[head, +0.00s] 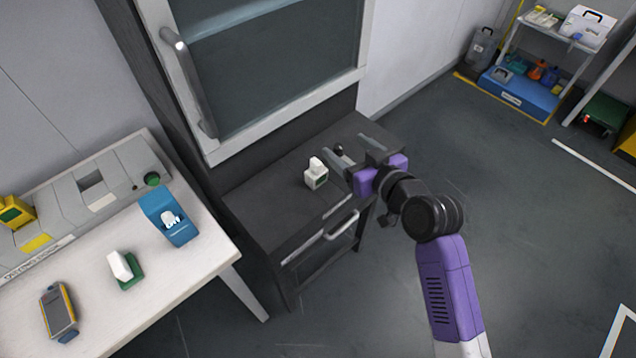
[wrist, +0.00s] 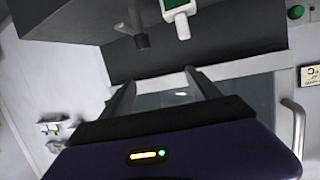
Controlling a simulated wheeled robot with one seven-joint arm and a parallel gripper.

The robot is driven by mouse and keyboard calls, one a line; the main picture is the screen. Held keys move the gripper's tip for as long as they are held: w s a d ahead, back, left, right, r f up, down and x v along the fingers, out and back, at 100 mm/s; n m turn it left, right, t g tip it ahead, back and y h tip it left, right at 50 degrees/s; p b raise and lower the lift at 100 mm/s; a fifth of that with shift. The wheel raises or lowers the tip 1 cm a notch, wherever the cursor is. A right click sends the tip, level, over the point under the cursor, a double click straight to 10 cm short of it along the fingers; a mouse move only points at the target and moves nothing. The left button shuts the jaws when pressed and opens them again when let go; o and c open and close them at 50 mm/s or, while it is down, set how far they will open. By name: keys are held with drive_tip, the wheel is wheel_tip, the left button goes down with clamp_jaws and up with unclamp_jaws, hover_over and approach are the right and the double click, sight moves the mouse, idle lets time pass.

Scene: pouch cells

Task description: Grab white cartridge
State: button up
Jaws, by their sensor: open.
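A white cartridge (head: 314,180) with a dark green patch on its lower side stands on the dark cabinet top (head: 262,205) below the glass door. It also shows at the top of the wrist view (wrist: 177,12), beyond the fingertips. My gripper (head: 350,148) is open and empty to the right of the cartridge, apart from it. In the wrist view my gripper (wrist: 160,82) has its two fingers spread with nothing between them. Another white piece with a green base (head: 121,268) sits on the white table at the left.
A small dark knob (head: 338,150) stands by my fingers, also visible in the wrist view (wrist: 141,41). The white table (head: 190,265) at the left holds a blue holder (head: 180,232) and a yellow-grey meter (head: 59,310). A door handle (head: 190,85) sticks out above.

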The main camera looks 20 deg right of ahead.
sight(320, 172)
drive_tip(key=a+f+n+g, duration=0.1)
drive_tip(key=s+a+f+g+y, duration=0.1)
drive_tip(key=f, duration=0.1)
drive_tip(key=a+f+n+y, duration=0.1)
drive_tip(key=f, duration=0.1)
drive_tip(key=shift+s+a+f+n+g, duration=0.15)
drive_tip(key=shift+s+a+n+g, duration=0.15)
drive_tip(key=shift+g, duration=0.1)
drive_tip(key=shift+s+f+p+x, duration=0.1)
drive_tip(key=shift+p+x, duration=0.05)
drive_tip(key=shift+x, duration=1.15)
drive_tip(key=shift+s+f+p+x, duration=0.1)
drive_tip(key=shift+f+x, duration=0.05)
drive_tip(key=shift+x, duration=1.1)
drive_tip(key=shift+s+f+p+x, duration=0.1)
drive_tip(key=shift+p+x, duration=0.05)
drive_tip(key=shift+x, duration=1.15)
drive_tip(key=shift+a, duration=0.1)
drive_tip(key=shift+w, duration=0.1)
clamp_jaws()
